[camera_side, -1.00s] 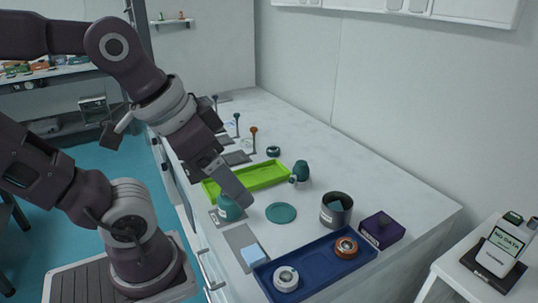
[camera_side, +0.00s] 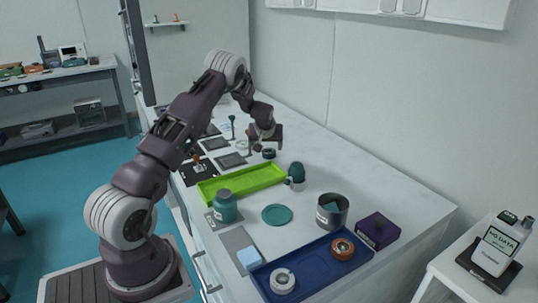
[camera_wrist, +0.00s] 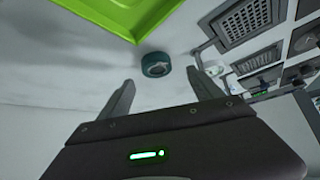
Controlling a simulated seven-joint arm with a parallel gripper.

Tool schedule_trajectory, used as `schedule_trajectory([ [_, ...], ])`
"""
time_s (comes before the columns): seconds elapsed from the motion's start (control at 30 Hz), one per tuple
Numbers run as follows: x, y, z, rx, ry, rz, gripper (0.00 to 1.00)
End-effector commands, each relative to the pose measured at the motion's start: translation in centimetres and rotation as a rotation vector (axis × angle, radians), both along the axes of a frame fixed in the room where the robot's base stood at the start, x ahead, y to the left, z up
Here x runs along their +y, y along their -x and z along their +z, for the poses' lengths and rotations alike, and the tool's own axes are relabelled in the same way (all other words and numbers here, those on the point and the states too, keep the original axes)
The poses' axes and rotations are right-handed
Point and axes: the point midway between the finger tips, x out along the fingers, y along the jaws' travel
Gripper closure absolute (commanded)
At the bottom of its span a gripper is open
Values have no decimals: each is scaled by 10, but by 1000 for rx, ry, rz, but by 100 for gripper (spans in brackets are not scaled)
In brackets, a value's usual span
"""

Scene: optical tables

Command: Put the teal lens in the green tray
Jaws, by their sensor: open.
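The teal lens (camera_side: 269,153) is a short, dark teal round piece on the white bench, beyond the green tray (camera_side: 263,182). It also shows in the wrist view (camera_wrist: 156,64), upper middle, just ahead of my fingertips. The green tray is bright and looks empty; its corner shows at the upper left of the wrist view (camera_wrist: 112,18). My gripper (camera_wrist: 161,80) is open, its two fingers spread with nothing between them. In the side view my gripper (camera_side: 262,146) is just above and beside the lens, partly hidden by my wrist.
A teal jar (camera_side: 225,208), a teal-topped item (camera_side: 296,174), a teal disc (camera_side: 276,214) and a grey can (camera_side: 332,211) stand nearer the camera. A blue tray (camera_side: 312,268) holds two round mounts. A purple box (camera_side: 378,231) is beside it. A post (camera_side: 232,126) and flat plates lie farther back.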

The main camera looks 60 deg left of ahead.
Motion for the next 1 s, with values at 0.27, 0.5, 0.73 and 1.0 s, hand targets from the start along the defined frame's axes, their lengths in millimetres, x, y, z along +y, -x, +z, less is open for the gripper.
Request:
schedule_trajectory([
  [0.27, 19, -18, -36, 2, 2, 0, 25],
  [0.5, 20, -19, -36, 2, 1, -1, 29],
  [0.73, 20, -18, -36, 2, 2, -1, 75],
  [1.0, 20, -19, -36, 2, 1, -1, 100],
])
